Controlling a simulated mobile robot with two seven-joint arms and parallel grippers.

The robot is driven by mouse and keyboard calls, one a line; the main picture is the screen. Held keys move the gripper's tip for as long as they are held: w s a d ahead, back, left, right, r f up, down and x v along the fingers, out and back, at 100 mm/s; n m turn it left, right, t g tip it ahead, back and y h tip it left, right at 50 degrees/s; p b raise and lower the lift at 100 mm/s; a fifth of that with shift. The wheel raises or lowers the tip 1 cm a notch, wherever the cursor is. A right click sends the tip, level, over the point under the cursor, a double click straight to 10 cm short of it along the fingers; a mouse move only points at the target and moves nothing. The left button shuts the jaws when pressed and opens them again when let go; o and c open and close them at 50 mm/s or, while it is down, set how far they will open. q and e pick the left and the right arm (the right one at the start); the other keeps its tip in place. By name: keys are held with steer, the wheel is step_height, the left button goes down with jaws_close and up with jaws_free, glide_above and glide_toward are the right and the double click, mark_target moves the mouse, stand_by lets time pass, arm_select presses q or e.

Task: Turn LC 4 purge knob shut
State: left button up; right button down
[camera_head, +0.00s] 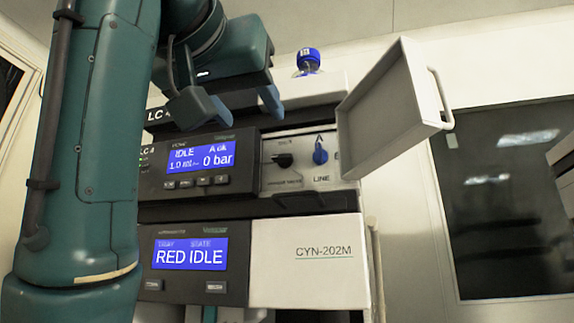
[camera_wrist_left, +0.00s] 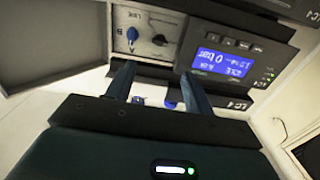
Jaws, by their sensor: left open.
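The pump module labelled LC 4 (camera_head: 216,185) shows IDLE and 0 bar. Its recess holds a black knob (camera_head: 284,160) on the left and a blue knob (camera_head: 320,152) marked LINE on the right. The small label by the black knob is too blurred to read surely. Both the black knob (camera_wrist_left: 159,40) and blue knob (camera_wrist_left: 131,34) also show in the left wrist view. My left gripper (camera_head: 247,107) is open and empty, above and in front of the module. Its fingers (camera_wrist_left: 158,84) are apart from both knobs. My right gripper is not in view.
A white door (camera_head: 385,110) with a handle stands swung open right of the recess. A blue-capped bottle (camera_head: 308,62) stands on top of the stack. A lower module (camera_head: 310,262) reads RED IDLE and CYN-202M. A dark window (camera_head: 510,200) is at right.

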mark_target(281, 156)
arm_select(q)
steer(key=p+x, duration=0.3)
steer(key=x, duration=0.9)
steer(key=shift+w+d, duration=0.1)
steer(key=shift+w, duration=0.3)
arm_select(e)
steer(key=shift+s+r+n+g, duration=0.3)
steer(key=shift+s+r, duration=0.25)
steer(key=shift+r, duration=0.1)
arm_select(q)
steer(key=c, duration=1)
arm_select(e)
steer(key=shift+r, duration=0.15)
